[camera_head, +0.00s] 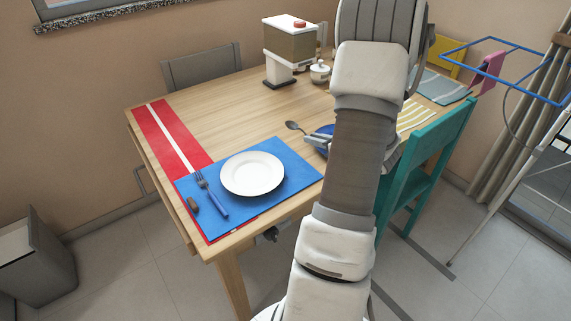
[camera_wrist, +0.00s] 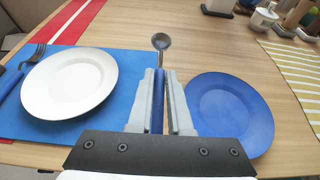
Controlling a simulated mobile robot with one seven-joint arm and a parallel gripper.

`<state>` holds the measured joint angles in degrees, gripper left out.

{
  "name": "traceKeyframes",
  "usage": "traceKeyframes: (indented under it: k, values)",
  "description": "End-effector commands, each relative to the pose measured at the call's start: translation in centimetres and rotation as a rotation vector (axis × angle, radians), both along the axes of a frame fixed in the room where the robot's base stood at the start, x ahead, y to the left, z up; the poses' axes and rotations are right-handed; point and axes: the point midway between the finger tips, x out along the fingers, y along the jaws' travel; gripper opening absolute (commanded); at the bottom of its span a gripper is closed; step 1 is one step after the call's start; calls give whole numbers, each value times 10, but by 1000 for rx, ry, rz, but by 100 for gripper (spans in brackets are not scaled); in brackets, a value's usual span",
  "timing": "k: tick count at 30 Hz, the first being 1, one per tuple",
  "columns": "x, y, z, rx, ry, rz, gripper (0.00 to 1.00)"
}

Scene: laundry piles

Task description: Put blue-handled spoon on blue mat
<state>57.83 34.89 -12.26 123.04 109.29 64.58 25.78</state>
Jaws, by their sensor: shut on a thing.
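The blue-handled spoon (camera_wrist: 161,50) is in my gripper (camera_wrist: 163,92), which is shut on its blue handle; the metal bowl points away from the gripper. In the head view the spoon's bowl (camera_head: 292,125) shows beside my gripper (camera_head: 318,139), and my arm hides much of the rest. The blue mat (camera_head: 290,163) lies at the table's near left corner, to the left of my gripper. A white plate (camera_head: 252,173) lies on it, with a blue-handled fork (camera_head: 212,196) left of the plate. The mat also shows in the wrist view (camera_wrist: 127,72).
A blue plate (camera_wrist: 230,115) lies right of the gripper on the wooden table (camera_head: 225,112). A red runner with a white stripe (camera_head: 160,124) passes under the mat. A dispenser (camera_head: 290,45) stands at the back. A teal chair (camera_head: 430,160) is at the right.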

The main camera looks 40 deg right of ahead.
Motion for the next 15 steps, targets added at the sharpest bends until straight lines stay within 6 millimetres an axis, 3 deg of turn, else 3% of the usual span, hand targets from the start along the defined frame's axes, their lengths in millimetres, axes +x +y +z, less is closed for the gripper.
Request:
traceKeyframes:
  k: [1,7,15]
  values:
    - [9,11,-11,4,2,4,0]
    - [34,35,-31,2,1,4,0]
    - [41,41,-47,2,2,1,0]
